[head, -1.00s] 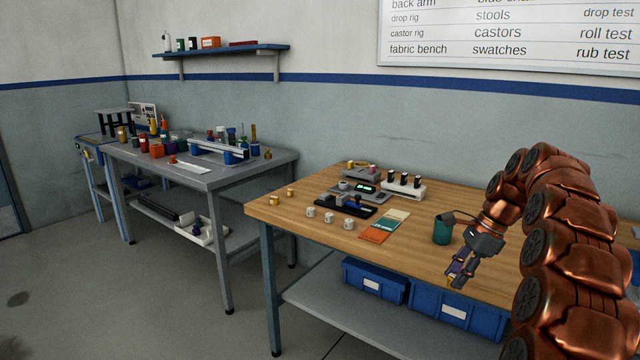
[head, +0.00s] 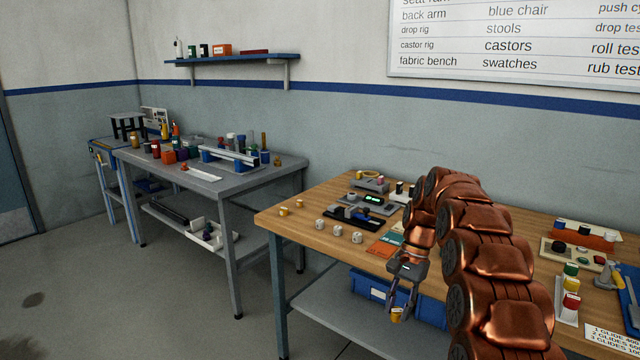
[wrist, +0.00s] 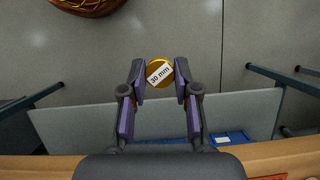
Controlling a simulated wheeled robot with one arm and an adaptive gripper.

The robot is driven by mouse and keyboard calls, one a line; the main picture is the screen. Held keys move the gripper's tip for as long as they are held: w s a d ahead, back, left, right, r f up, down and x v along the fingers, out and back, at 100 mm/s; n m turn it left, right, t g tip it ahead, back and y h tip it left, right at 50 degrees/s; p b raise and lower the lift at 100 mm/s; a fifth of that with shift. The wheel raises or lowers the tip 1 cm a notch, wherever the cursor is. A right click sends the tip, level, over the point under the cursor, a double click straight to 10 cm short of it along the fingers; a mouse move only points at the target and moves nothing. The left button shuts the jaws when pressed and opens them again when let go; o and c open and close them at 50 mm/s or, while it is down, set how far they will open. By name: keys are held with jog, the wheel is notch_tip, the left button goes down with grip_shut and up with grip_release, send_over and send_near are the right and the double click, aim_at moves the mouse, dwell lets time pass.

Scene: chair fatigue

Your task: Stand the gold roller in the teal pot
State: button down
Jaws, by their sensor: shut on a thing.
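The gold roller (head: 397,316) is a short gold cylinder with a white label. In the wrist view the gold roller (wrist: 159,73) shows a round gold face with a label reading "30 mm". My gripper (head: 400,308) is shut on it, one finger at each side; in the wrist view my gripper (wrist: 160,78) has it between the fingertips. The roller hangs off the front edge of the wooden bench, over the lower shelf and floor. The teal pot is not in view now; my arm covers that part of the bench.
The wooden bench (head: 305,220) has several small rollers (head: 338,231) near its left and front edges. Colour swatch cards (head: 385,245) lie beside my arm. Blue bins (head: 370,285) sit on the shelf below. Racks and trays (head: 575,235) stand at the right. A grey workbench stands left.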

jog(key=s+r+n+g+h+p, duration=0.1)
jog(key=s+r+n+p, duration=0.3)
jog(key=p, duration=1)
notch_tip(320, 180, up, 3)
jog(key=n+h, duration=0.1)
jog(key=n, duration=0.3)
jog(key=shift+s+h+p, duration=0.25)
jog(key=shift+h+p, duration=0.15)
jog(key=shift+d, duration=0.1)
